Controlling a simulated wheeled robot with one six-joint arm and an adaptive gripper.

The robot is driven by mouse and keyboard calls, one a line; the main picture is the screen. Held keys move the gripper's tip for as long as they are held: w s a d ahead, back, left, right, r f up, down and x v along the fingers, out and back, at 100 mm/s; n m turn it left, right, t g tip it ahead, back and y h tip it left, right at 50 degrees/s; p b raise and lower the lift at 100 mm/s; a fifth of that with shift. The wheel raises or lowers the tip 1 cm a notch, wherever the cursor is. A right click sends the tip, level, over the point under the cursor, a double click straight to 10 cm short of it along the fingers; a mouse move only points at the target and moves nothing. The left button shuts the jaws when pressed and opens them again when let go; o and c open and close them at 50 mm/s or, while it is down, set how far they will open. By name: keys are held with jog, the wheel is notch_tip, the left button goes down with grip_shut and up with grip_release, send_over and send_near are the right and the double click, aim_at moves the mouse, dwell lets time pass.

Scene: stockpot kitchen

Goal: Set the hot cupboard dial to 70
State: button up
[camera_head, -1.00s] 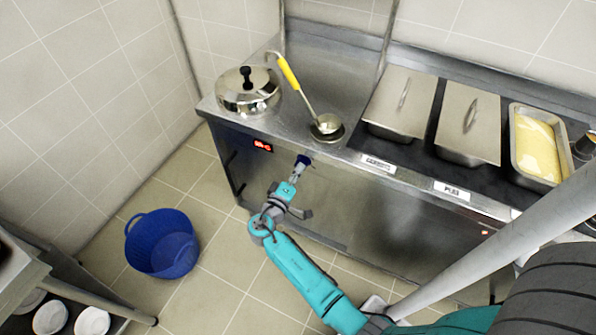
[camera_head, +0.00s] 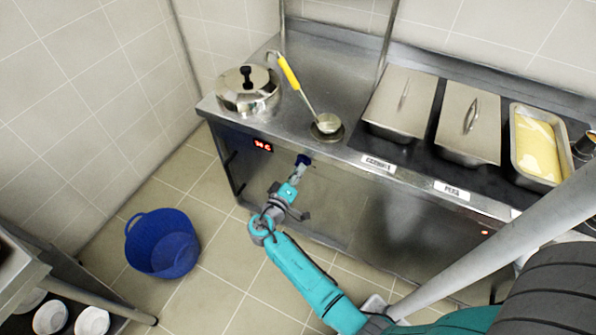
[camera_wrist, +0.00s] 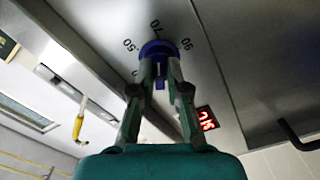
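The dial also shows in the head view (camera_head: 303,160). My gripper (camera_wrist: 160,68) is at the dial from the front, its two fingers closed in on the knob. The fingers cover part of the dial, and I cannot tell which mark it points to.
On the counter are a lidded pot (camera_head: 247,92), a yellow-handled ladle (camera_head: 290,75) and several food pans, two lidded (camera_head: 400,100). A blue tub (camera_head: 162,245) stands on the floor at left. A rack with white bowls (camera_head: 92,321) is at lower left.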

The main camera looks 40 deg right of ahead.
jog(key=shift+o, duration=1.3)
jog(key=v, duration=1.2)
